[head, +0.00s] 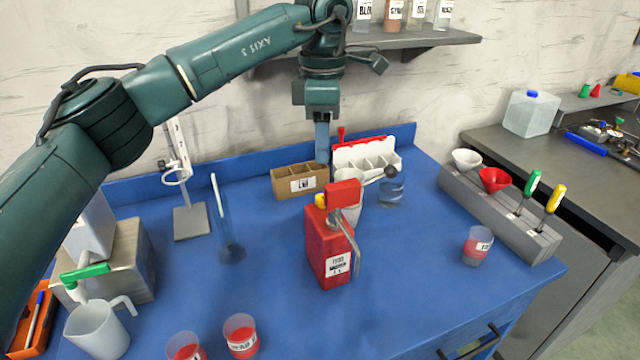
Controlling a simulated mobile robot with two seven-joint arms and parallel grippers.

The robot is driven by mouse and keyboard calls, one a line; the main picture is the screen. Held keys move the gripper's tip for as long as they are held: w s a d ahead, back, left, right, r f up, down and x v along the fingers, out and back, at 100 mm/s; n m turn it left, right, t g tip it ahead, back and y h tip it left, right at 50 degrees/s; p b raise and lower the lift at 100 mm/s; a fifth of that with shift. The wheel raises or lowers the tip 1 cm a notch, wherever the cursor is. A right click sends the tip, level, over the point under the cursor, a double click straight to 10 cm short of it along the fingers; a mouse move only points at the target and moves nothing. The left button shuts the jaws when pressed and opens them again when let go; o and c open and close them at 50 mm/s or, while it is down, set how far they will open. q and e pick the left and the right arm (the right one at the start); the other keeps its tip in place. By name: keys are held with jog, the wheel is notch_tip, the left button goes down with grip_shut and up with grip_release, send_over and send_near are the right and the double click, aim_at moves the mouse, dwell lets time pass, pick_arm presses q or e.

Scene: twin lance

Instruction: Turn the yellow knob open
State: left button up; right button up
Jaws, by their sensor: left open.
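A small yellow knob (320,199) shows in the head view at the upper left of a red container (329,245), partly hidden by the red block on top. The container stands upright on the blue table and has a white label and a metal lever on its right. My left gripper (325,160) points down from above, just behind and above the container's top. It is open and appears apart from the knob; its far finger is hard to make out. My right gripper is not in view.
A cardboard divider box (299,182) and a white divided rack (366,155) stand behind the container. A glass cylinder (229,225) is to the left. Cups (240,335) stand in front, and a grey tool block (505,215) is at right. The right front table is mostly clear.

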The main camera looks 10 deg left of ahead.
aim_at(322, 197)
pick_arm(q)
notch_tip(322, 197, down, 10)
jog(key=shift+f+p, duration=0.25)
jog(key=shift+p, duration=0.4)
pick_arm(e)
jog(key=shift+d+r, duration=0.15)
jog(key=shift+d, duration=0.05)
pick_arm(q)
grip_shut()
